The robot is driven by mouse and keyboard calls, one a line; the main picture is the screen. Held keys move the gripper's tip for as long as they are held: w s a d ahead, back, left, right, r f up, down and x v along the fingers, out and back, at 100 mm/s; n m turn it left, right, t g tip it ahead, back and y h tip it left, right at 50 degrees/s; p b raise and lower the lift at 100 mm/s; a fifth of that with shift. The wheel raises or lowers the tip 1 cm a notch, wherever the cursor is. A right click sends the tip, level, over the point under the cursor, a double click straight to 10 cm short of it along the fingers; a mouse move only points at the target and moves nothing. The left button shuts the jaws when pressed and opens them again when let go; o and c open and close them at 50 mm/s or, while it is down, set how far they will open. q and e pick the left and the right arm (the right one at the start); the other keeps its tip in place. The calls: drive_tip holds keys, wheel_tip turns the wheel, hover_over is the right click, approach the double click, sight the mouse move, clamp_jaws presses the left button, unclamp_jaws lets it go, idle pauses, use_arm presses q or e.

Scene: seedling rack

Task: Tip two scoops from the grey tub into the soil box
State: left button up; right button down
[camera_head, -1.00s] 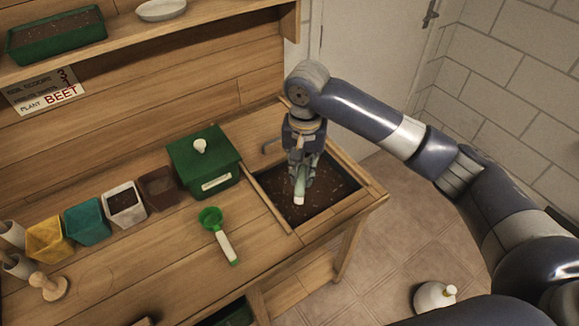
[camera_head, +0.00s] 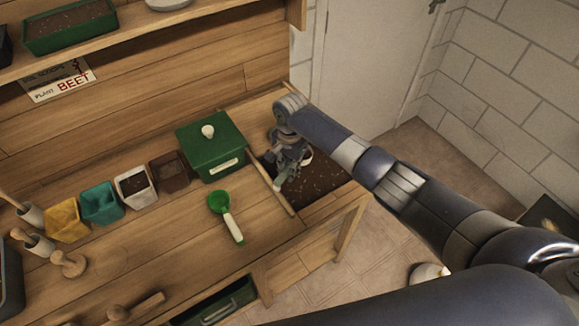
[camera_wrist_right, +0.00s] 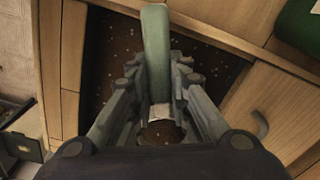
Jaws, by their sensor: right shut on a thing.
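The grey tub (camera_head: 140,200) stands in the row on the bench, pale, with dark soil in it. The soil box (camera_head: 318,192) is a dark, speckled bed sunk into the bench's right end; it also shows in the wrist view (camera_wrist_right: 103,60). My right gripper (camera_head: 286,168) is over the box's back left part, shut on a scoop. In the wrist view the scoop's pale green handle (camera_wrist_right: 156,45) sticks out beyond the fingers. A pale rim with brown inside shows below the fingers; whether this is scooped soil I cannot tell. My left gripper is out of view.
A green lidded box (camera_head: 210,150) stands left of the soil box. A green scoop with a white handle (camera_head: 232,228) lies on the bench. Yellow, teal (camera_head: 101,207) and brown tubs flank the grey tub.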

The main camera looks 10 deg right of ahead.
drive_tip(key=shift+d+r+t+y+p, duration=0.25)
drive_tip(key=shift+r+t+y+p, duration=0.05)
drive_tip(key=shift+y, duration=0.1)
drive_tip(key=shift+s+d+t+y+b, duration=0.1)
drive_tip(key=shift+t+y+b, duration=0.45)
drive_tip(key=shift+y, duration=0.15)
drive_tip(key=shift+s+r+y+b, duration=0.1)
drive_tip(key=shift+y+b, duration=0.2)
drive_tip(key=shift+b, duration=0.05)
drive_tip(key=t+y+b, duration=0.1)
drive_tip(key=b, duration=0.2)
drive_tip(key=t+y+b, duration=0.1)
drive_tip(key=y+b, duration=0.1)
drive_tip(key=b, duration=0.2)
drive_tip(key=shift+d+r+m+t, duration=0.15)
drive_tip(key=shift+r+m+t, duration=0.05)
drive_tip(key=shift+m+t, duration=0.15)
drive_tip(key=shift+r+t+y, duration=0.25)
drive_tip(key=shift+t+y, duration=0.05)
drive_tip(key=shift+y, duration=0.1)
drive_tip(key=shift+s+d+r+m+t+y+b, duration=0.1)
drive_tip(key=shift+d+r+m+t+y+b, duration=0.2)
drive_tip(key=shift+t+y+b, duration=0.9)
drive_tip(key=shift+s+d+r+m+t+y+b, duration=0.15)
drive_tip(key=shift+d+m+t+y+b, duration=0.2)
drive_tip(key=shift+b, duration=1.5)
drive_tip(key=shift+w+d+r+m+t+y+b, duration=0.1)
drive_tip(key=shift+d+r+m+t+y+b, duration=0.3)
drive_tip(key=shift+t+b, duration=0.85)
